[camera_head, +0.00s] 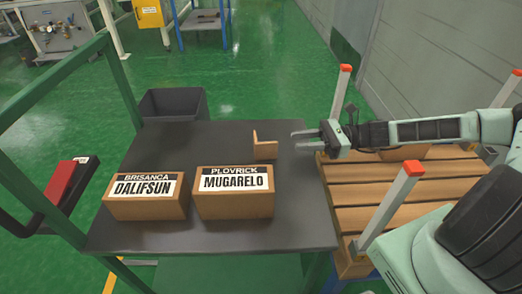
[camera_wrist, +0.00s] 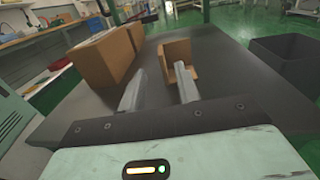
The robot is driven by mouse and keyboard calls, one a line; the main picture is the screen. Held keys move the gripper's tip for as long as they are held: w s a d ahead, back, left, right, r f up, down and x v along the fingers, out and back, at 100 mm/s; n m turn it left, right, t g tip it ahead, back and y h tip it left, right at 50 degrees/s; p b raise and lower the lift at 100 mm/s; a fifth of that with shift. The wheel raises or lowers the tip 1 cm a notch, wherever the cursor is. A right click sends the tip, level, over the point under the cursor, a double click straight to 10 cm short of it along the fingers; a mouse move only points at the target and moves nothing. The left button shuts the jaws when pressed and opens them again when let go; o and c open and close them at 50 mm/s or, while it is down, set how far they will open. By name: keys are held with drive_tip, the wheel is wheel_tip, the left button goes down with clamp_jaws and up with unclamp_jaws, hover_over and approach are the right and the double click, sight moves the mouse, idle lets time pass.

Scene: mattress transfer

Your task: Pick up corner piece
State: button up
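The corner piece (camera_head: 265,148) is a small brown L-shaped piece standing on the dark table (camera_head: 255,235), behind the right-hand box. It also shows in the wrist view (camera_wrist: 182,62), just beyond the fingertips. My gripper (camera_head: 301,140) is to its right in the head view, with its fingers pointing left at it. The fingers are apart and nothing is between them. In the wrist view my gripper (camera_wrist: 160,84) is open, with a gap between its tips and the corner piece.
Two labelled cardboard boxes, DALIFSUN (camera_head: 146,196) and MUGARELO (camera_head: 234,192), stand at the table's front. A dark bin (camera_head: 173,104) is behind the table. A wooden pallet (camera_head: 360,190) with red-topped posts (camera_head: 341,90) is at right. The table's back middle is clear.

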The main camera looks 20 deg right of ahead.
sight(272, 142)
drive_tip(key=x, duration=0.3)
drive_tip(key=shift+a, duration=0.15)
drive_tip(key=shift+f+b+x, duration=0.15)
drive_tip(key=shift+b+x, duration=0.25)
drive_tip(key=shift+x, duration=0.95)
drive_tip(key=shift+f+b+x, duration=0.1)
drive_tip(key=shift+b+x, duration=0.25)
drive_tip(key=shift+x, duration=1)
drive_tip(key=shift+w, duration=0.1)
clamp_jaws()
